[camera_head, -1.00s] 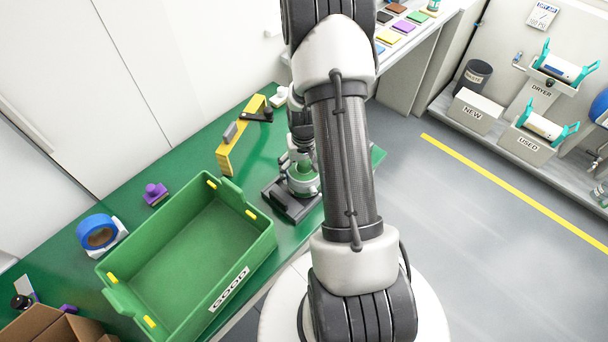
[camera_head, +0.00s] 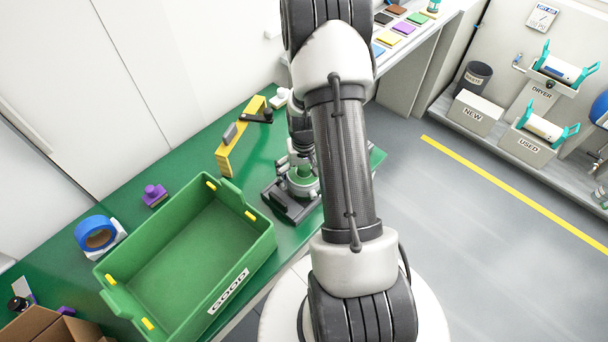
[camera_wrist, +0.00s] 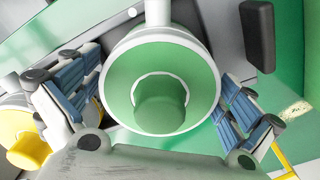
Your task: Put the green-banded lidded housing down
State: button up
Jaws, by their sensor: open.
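The green-banded lidded housing (camera_wrist: 160,100) fills the middle of the wrist view, its green round face and green knob towards the camera. My gripper (camera_wrist: 165,105) is open, with one blue-padded finger on each side of the housing and visible gaps between. In the head view the housing (camera_head: 302,182) stands on a dark base (camera_head: 290,205) at the right of the green table, partly hidden by my arm. My gripper (camera_head: 300,150) is mostly hidden there behind my arm.
A green bin marked GOOD (camera_head: 190,255) stands to the left of the housing. A yellow bracket (camera_head: 238,140) is behind it. Blue tape (camera_head: 96,234) and a purple part (camera_head: 154,195) lie farther left. A yellow part (camera_wrist: 25,140) shows at left in the wrist view.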

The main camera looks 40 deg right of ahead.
notch_tip(320, 180, up, 13)
jog(key=p, duration=0.4)
jog(key=shift+a+f, duration=0.1)
jog(key=shift+f, duration=0.1)
jog(key=s+a+r+n+t, duration=0.1)
jog(key=a+r, duration=0.5)
jog(key=r, duration=0.2)
jog(key=a+r+n+t, duration=0.1)
jog(key=a+r+n, duration=0.1)
jog(key=a+r, duration=0.5)
jog(key=s+a+r+n+t, duration=0.2)
jog(key=s+a+r+n, duration=0.1)
jog(key=s+a+r, duration=0.7)
jog(key=s, duration=0.3)
jog(key=shift+s+a+r+n+t, duration=0.15)
jog(key=shift+s+r+n+t, duration=0.05)
jog(key=shift+r+n+t, duration=0.15)
